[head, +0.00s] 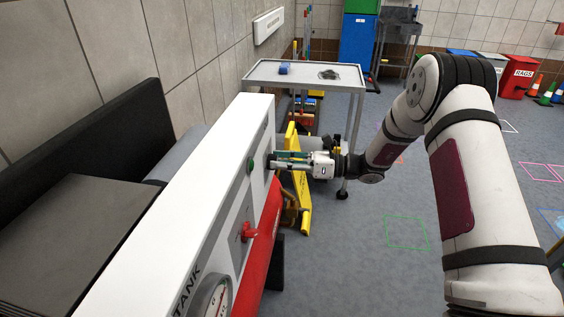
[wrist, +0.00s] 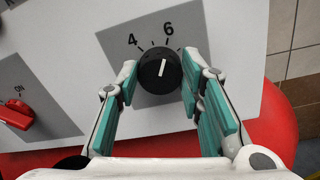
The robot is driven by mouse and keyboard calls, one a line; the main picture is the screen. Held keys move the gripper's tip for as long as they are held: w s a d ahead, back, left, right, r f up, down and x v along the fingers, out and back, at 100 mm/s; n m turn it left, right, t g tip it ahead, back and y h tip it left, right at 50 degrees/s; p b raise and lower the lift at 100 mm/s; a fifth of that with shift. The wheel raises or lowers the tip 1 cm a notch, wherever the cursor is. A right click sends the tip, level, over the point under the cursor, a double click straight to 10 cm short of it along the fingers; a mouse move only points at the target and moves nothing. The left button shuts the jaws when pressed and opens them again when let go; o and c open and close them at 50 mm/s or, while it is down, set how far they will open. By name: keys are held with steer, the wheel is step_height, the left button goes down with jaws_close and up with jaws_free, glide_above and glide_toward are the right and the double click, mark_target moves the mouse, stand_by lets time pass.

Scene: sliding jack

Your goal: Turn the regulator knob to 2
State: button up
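The regulator knob (wrist: 160,70) is round and black with a white pointer line, set on a grey patch of the white panel (wrist: 60,35) in the wrist view. Its pointer is tilted slightly right of straight up, towards the 6. The numbers 4 and 6 show above it; the 2 is not visible. My gripper (wrist: 159,73) has its teal fingers apart, one on each side of the knob. I cannot tell whether either finger touches it. In the head view, my gripper (head: 275,161) is at the panel's far end and hides the knob.
A red tank (head: 265,225) is below. A grey cart (head: 305,74) stands beyond. Floor on the right is mostly open.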

steer(key=shift+n, duration=0.3)
steer(key=n+b, duration=0.1)
steer(key=n, duration=0.6)
steer(key=n+t, duration=0.1)
steer(key=n, duration=0.6)
steer(key=n+b, duration=0.1)
steer(key=n, duration=0.7)
steer(key=shift+s+f+h+b, duration=0.1)
steer(key=shift+s+h+b, duration=0.2)
steer(key=shift+h+b, duration=0.1)
steer(key=shift+n, duration=0.3)
steer(key=o, duration=1.2)
steer(key=shift+c, duration=0.2)
steer(key=v, duration=1.2)
